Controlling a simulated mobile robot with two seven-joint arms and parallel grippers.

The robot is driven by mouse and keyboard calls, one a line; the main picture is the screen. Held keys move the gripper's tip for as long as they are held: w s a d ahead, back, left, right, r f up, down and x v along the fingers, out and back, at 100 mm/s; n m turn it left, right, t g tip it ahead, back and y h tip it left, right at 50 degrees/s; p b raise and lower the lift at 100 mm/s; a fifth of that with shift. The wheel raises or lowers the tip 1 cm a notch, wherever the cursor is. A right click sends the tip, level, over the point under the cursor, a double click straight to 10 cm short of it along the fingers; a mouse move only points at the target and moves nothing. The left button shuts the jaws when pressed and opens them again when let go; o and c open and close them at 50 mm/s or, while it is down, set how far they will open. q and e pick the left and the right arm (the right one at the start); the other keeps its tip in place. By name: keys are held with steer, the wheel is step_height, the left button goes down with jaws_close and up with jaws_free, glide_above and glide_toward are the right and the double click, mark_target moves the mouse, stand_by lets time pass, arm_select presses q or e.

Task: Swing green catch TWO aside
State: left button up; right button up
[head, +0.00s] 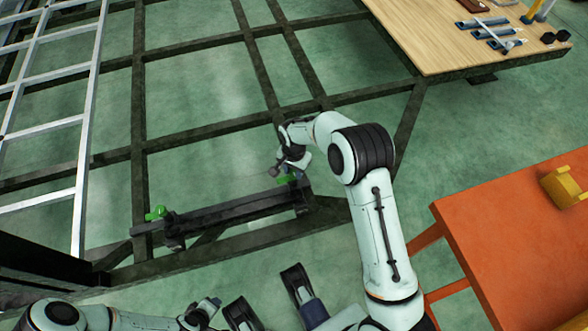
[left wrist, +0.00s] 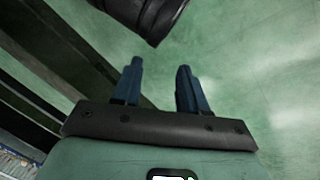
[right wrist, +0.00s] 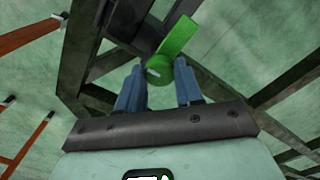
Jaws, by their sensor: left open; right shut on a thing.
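Two green catches sit on a dark bar at the frame's near edge: one at the left end (head: 157,213), one at the right end (head: 285,179). I cannot read which is TWO. My right gripper (head: 290,172) is at the right-end catch. In the right wrist view my right gripper's blue fingers (right wrist: 160,85) are shut on the round part of this green catch (right wrist: 178,42); its lever points up and right. The fingers partly hide its base. My left gripper (left wrist: 160,67) is open and empty, low at the front left, away from both catches.
The dark trailer frame (head: 205,123) spans the green floor. A pale ladder (head: 85,120) lies at left. A wooden table (head: 435,45) with tools is at the back right. An orange table (head: 500,245) with a yellow item (head: 563,187) stands right.

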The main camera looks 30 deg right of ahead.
mark_target(294, 172)
stand_by(0.3)
steer(key=o, duration=1)
steer(key=shift+o, duration=0.2)
steer(key=shift+r, duration=0.15)
arm_select(q)
steer(key=s+d+r+g+p, duration=0.1)
steer(key=s+d+r+p, duration=0.1)
steer(key=s, duration=0.3)
steer(key=shift+d+r+g+h+p, duration=0.35)
steer(key=shift+r+p, duration=0.25)
steer(key=shift+r, duration=0.2)
arm_select(e)
step_height(294, 172, up, 13)
arm_select(q)
steer(key=shift+a, duration=0.1)
